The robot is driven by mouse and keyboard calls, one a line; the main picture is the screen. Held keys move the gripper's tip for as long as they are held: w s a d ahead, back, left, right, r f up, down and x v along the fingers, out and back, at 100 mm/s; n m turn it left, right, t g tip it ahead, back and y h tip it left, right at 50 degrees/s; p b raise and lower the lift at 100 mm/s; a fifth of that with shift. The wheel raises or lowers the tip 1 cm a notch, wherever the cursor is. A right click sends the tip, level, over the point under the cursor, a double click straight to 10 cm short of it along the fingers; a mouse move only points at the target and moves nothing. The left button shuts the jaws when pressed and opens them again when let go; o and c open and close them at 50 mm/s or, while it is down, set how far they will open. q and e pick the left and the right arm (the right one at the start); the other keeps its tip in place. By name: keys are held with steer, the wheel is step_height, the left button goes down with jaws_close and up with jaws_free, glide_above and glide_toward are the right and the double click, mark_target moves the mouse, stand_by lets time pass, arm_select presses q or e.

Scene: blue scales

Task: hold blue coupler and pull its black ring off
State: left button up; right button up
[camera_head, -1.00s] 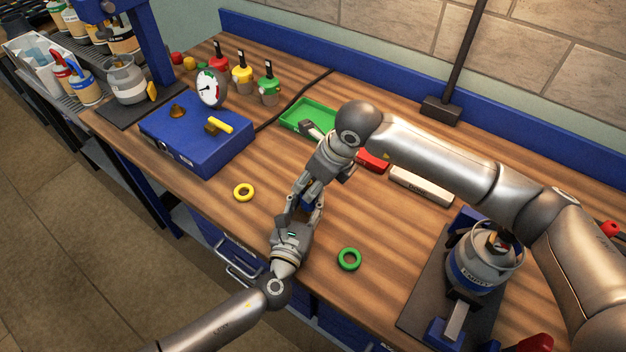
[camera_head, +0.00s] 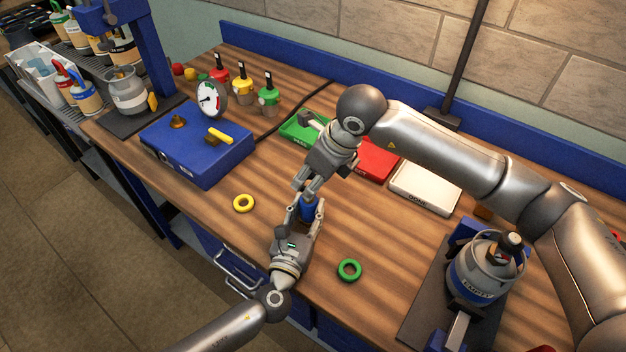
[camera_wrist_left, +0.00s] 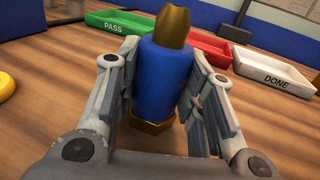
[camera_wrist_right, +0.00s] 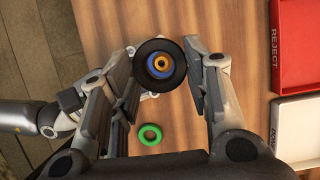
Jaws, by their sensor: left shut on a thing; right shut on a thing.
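The blue coupler (camera_wrist_left: 165,82) stands upright between the fingers of my left gripper (camera_head: 306,210), which is shut on it. Its bare brass tip points up in the left wrist view, and a brass collar shows at its lower end. My right gripper (camera_head: 310,186) is above the coupler and shut on the black ring (camera_wrist_right: 160,44). In the right wrist view the coupler's brass and blue end shows through the ring's hole. The ring looks clear of the coupler's tip. The ring is hidden in the head view.
A yellow ring (camera_head: 243,204) and a green ring (camera_head: 349,270) lie on the bench. Green (camera_head: 289,131), red (camera_head: 377,168) and white (camera_head: 425,200) trays stand behind the grippers. A blue box with a gauge (camera_head: 197,165) is at left, a grey canister (camera_head: 478,280) at right.

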arm_select(q)
steer(key=o, duration=1.2)
steer(key=shift+o, duration=0.2)
steer(key=v, duration=1.2)
